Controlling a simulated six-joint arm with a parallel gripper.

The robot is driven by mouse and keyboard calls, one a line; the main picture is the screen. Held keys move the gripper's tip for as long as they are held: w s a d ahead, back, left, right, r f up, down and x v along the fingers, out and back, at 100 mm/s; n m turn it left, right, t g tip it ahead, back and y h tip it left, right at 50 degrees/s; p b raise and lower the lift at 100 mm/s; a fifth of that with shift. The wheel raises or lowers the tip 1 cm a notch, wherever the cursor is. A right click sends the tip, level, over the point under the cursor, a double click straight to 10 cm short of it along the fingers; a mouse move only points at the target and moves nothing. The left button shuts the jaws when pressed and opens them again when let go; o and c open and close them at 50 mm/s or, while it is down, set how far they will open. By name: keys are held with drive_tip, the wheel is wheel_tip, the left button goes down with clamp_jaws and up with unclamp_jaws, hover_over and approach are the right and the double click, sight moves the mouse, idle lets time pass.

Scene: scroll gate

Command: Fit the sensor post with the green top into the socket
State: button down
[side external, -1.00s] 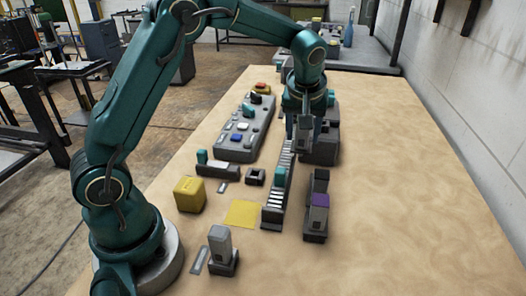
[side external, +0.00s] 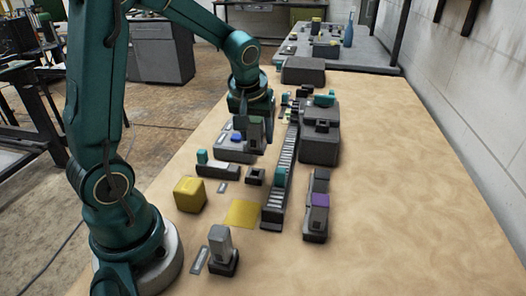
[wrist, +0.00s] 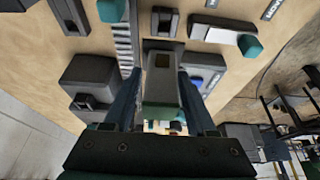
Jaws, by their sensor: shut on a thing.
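My gripper (side external: 254,124) is above the control panel, left of the conveyor. It is shut on a grey post (side external: 256,134), which hangs between the fingers. In the wrist view my gripper (wrist: 160,90) has a finger on each side of the post (wrist: 162,92), whose end nearest the palm looks dull green. A small dark box with an opening, which looks like the socket (side external: 255,176), stands on the table between the conveyor and a slider unit. The socket also shows in the wrist view (wrist: 165,21), beyond the held post and apart from it.
The conveyor (side external: 276,196) carries a teal block (side external: 281,174). A slider unit with a teal knob (side external: 202,156), a yellow cube (side external: 190,194) and a yellow mat (side external: 242,214) lie left. A purple-topped unit (side external: 318,203) and a dark machine (side external: 320,140) stand right. The right tabletop is clear.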

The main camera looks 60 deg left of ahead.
sight(256, 170)
drive_tip(key=shift+s+f, duration=0.1)
drive_tip(key=shift+f, duration=1.9)
drive_tip(key=shift+f, duration=1.45)
idle(0.5)
unclamp_jaws()
drive_tip(key=shift+a, duration=0.1)
drive_tip(key=shift+r, duration=3.55)
